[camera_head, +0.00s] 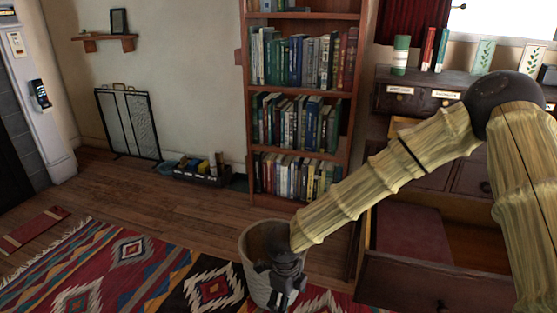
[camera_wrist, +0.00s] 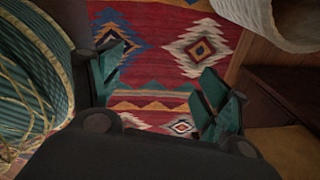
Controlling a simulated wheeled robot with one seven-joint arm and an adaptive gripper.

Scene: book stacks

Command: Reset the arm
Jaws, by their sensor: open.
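My gripper (camera_head: 283,297) hangs at the end of my arm, low in the head view, in front of a pale bin (camera_head: 252,262). In the wrist view my gripper (camera_wrist: 162,98) has its two teal-padded fingers spread apart. Only the patterned rug (camera_wrist: 165,50) shows between them, and nothing is held. My arm reaches from the right side of the head view down to the left, passing in front of the bookcase's lower right edge and an open drawer.
A bookcase (camera_head: 246,100) full of books stands at the back. A dresser (camera_head: 425,92) with an open drawer (camera_head: 430,280) is at right. A fire screen (camera_head: 128,122) leans by the wall, near a low box (camera_head: 200,175). The wooden floor (camera_head: 130,190) at left is mostly clear.

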